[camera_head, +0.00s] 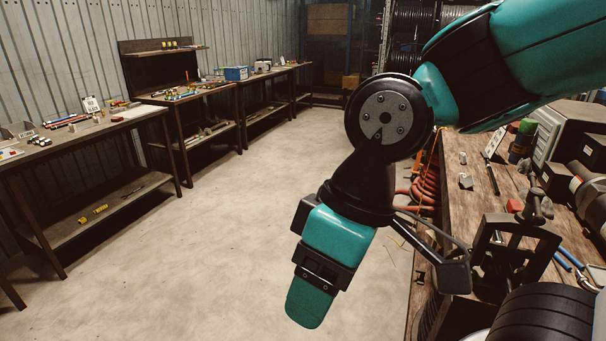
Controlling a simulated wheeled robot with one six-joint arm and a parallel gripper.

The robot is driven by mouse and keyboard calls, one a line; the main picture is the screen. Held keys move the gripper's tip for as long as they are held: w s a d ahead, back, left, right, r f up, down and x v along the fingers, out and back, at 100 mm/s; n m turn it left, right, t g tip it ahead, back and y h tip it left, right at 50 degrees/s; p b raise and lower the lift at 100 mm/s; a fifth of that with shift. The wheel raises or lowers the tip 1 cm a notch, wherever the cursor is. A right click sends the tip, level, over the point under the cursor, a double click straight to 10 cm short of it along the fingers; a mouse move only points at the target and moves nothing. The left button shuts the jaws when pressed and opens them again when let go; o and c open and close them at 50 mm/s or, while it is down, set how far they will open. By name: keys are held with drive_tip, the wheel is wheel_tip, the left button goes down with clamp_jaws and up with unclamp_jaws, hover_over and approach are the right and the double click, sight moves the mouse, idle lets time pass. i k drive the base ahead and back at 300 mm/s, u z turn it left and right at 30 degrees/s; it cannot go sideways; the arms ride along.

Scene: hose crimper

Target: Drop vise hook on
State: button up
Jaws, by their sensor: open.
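A dark metal vise (515,245) stands on the workbench at the right, beyond my wrist. A knobbed upright part (535,205) rises at its top. I cannot tell which part is the hook or whether it is up or down. My gripper (308,300) points down over the floor, left of the bench edge and apart from the vise. It is open and seen side-on, with one teal finger showing. No held thing shows. A dark block on a bracket (455,276) on my wrist overlaps the view of the vise's left side.
Cluttered tables (75,135) line the left wall. The concrete floor between is clear.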

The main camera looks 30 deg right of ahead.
sight(457, 252)
drive_tip(key=z, duration=1.35)
